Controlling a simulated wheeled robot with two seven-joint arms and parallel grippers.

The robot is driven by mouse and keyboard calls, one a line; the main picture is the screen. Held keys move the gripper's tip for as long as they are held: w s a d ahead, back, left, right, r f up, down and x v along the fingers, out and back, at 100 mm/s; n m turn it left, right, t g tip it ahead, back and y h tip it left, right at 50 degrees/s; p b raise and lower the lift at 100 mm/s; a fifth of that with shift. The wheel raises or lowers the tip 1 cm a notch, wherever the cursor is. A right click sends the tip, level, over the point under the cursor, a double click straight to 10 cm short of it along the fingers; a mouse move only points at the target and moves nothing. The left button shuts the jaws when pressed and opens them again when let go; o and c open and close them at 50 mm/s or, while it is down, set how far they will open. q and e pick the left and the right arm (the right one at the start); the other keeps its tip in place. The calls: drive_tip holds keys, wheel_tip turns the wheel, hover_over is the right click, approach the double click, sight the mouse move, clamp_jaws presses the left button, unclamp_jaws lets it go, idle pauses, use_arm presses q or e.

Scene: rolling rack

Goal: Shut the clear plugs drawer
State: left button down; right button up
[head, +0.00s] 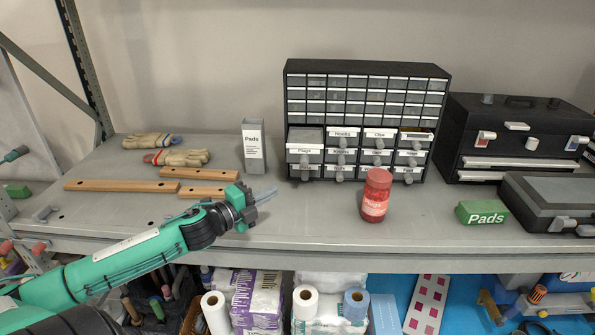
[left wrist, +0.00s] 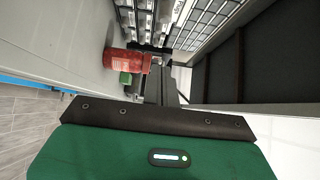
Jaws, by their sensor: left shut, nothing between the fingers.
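The small-parts cabinet (head: 367,70) stands at the back of the shelf, with rows of clear drawers. Its plugs drawer (head: 304,155), labelled "Plugs", is at the left of the larger drawers and sticks out from the front. My left gripper (head: 268,194) is shut and empty, in front and to the left of the cabinet, apart from the drawer. In the left wrist view its fingers (left wrist: 161,84) point toward the cabinet side of the shelf, and the cabinet (left wrist: 146,25) shows sideways at the top. My right gripper is not in view.
A red jar (head: 376,196) stands before the cabinet, with a green Pads box (head: 482,212) to its right. A black toolbox (head: 515,128) stands right. Shelf between gripper and cabinet is clear.

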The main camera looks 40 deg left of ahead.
use_arm(q)
drive_tip(key=w, duration=0.2)
drive_tip(key=p, duration=0.4)
approach(305, 165)
drive_tip(key=w+d, duration=0.2)
drive_tip(key=d, duration=0.2)
drive_tip(key=w, duration=0.1)
drive_tip(key=w+a+p, duration=0.1)
drive_tip(key=w+p, duration=0.1)
drive_tip(key=w, duration=0.1)
drive_tip(key=shift+a, duration=0.3)
drive_tip(key=shift+w, duration=0.1)
drive_tip(key=shift+w+a, duration=0.25)
drive_tip(key=shift+w, duration=0.05)
drive_tip(key=w+a, duration=0.2)
drive_tip(key=w, duration=0.1)
drive_tip(key=w+a+b, duration=0.1)
drive_tip(key=w+a, duration=0.1)
drive_tip(key=w, duration=0.1)
drive_tip(key=w+a+b, duration=0.1)
drive_tip(key=w, duration=0.2)
drive_tip(key=shift+w+a, duration=0.25)
drive_tip(key=shift+a, duration=0.15)
drive_tip(key=shift+s, duration=0.1)
